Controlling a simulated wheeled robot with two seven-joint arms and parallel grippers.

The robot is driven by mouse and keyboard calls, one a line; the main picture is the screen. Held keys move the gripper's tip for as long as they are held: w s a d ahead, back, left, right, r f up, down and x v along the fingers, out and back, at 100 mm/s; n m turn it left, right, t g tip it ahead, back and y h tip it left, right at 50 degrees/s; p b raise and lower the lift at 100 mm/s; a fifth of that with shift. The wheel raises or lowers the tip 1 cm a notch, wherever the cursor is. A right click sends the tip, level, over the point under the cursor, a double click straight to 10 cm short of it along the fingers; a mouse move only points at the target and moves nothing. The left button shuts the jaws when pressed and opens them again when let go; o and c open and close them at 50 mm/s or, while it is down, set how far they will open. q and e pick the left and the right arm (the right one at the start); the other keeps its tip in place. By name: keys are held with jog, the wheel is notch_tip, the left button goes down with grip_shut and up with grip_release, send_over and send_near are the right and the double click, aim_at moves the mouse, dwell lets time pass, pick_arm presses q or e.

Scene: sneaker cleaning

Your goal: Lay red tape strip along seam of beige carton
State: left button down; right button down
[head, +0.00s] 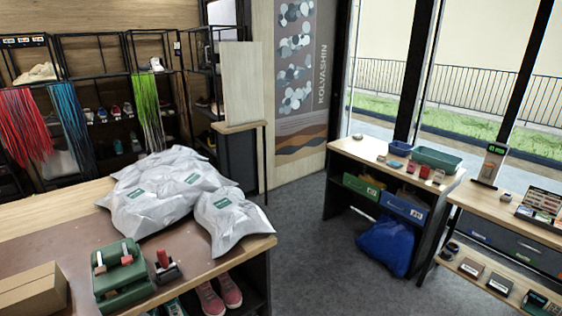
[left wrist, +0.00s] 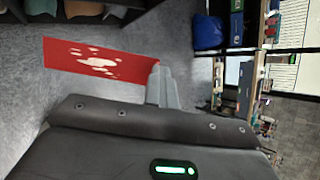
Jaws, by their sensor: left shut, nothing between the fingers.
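The beige carton (head: 35,291) sits on the workbench at the lower left of the head view, cut off by the frame edge. Part of its top shows. The red tape strip (left wrist: 95,65), with white blotches on it, shows in the left wrist view against grey floor. Its right end meets my left gripper (left wrist: 157,70) at the fingertips. The fingers look shut together, and I cannot tell whether the strip sticks to them. The strip does not show in the head view. Neither gripper shows in the head view, and my right gripper is in no frame.
A green device (head: 122,285) and a small red-handled tool (head: 166,266) stand right of the carton. Grey-white bags (head: 165,195) pile on the back of the workbench (head: 75,232). Pink sneakers (head: 220,294) sit on the shelf below. Open floor (head: 315,255) lies right of the bench.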

pick_arm(q)
jog(key=s+a+f+n+g+y, duration=0.1)
jog(key=s+f+n+g+y, duration=0.1)
jog(key=s+n, duration=1.05)
jog(key=s+a+f+n+g+y, duration=0.1)
jog(key=s+a+f+n+g, duration=0.15)
jog(key=s+n, duration=1.05)
notch_tip(320, 180, down, 36)
jog(key=n+g+b, duration=0.2)
jog(key=n+b, duration=0.1)
jog(key=b, duration=0.6)
jog(key=s+a+f+b, duration=0.1)
jog(key=s+f+b, duration=0.1)
jog(key=s+f, duration=0.5)
jog(key=s+a+f+g+b, duration=0.1)
jog(key=s+f+b, duration=0.2)
jog(key=s+f, duration=0.5)
notch_tip(320, 180, down, 6)
jog(key=shift+r+b, duration=0.2)
jog(key=shift+b, duration=0.15)
jog(key=shift+r, duration=0.1)
